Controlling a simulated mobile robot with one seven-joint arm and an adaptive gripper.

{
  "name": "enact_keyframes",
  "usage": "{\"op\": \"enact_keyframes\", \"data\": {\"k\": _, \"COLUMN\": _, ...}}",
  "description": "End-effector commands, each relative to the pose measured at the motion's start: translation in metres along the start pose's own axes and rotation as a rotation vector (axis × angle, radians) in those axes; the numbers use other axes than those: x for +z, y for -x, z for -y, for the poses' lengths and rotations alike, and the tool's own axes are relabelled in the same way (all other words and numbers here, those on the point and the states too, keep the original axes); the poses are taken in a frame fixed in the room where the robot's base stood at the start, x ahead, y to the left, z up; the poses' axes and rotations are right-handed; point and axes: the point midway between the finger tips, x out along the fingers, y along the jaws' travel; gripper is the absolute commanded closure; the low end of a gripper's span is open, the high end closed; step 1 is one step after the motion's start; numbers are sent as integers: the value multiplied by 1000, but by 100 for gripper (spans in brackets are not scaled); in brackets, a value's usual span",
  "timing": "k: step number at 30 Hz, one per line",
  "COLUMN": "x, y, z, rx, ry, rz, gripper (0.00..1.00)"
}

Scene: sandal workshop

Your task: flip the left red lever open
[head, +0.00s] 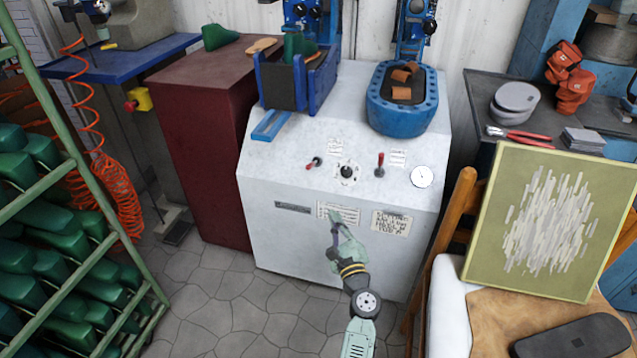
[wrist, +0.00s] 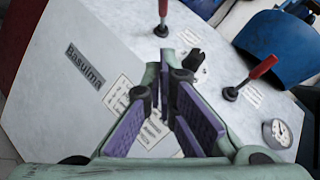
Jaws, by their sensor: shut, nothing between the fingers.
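The left red lever (head: 310,167) is on the white machine's sloping panel; its handle leans down to the left in the head view. In the wrist view the same lever (wrist: 163,9) is at the top edge, beyond my fingertips, with its handle's top cut off. The right red lever (head: 380,160) stands upright in the head view; it also shows in the wrist view (wrist: 263,68). My gripper (head: 335,222) is shut and empty in front of the panel, below the levers. Its purple-padded fingers (wrist: 165,66) meet at the tips, apart from both levers.
A black knob (head: 347,172) sits between the levers, and a round gauge (head: 422,176) is at the panel's right. Blue press parts (head: 402,115) stand above the panel. A chair with a green panel (head: 480,255) is at the right; a green rack (head: 75,165) at the left.

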Motion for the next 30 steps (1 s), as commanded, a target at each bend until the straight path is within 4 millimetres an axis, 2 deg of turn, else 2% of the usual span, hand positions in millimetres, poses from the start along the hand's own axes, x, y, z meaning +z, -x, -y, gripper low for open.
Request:
{"op": "enact_keyframes", "data": {"k": 5, "x": 2, "y": -14, "z": 1, "rx": 0, "ry": 0, "rz": 2, "gripper": 100}}
{"op": "enact_keyframes", "data": {"k": 18, "x": 3, "y": -104, "z": 1, "rx": 0, "ry": 1, "rz": 3, "gripper": 100}}
{"op": "enact_keyframes", "data": {"k": 24, "x": 24, "y": -122, "z": 2, "rx": 0, "ry": 2, "rz": 2, "gripper": 100}}
{"op": "enact_keyframes", "data": {"k": 30, "x": 29, "y": -128, "z": 0, "rx": 0, "ry": 2, "rz": 0, "gripper": 100}}
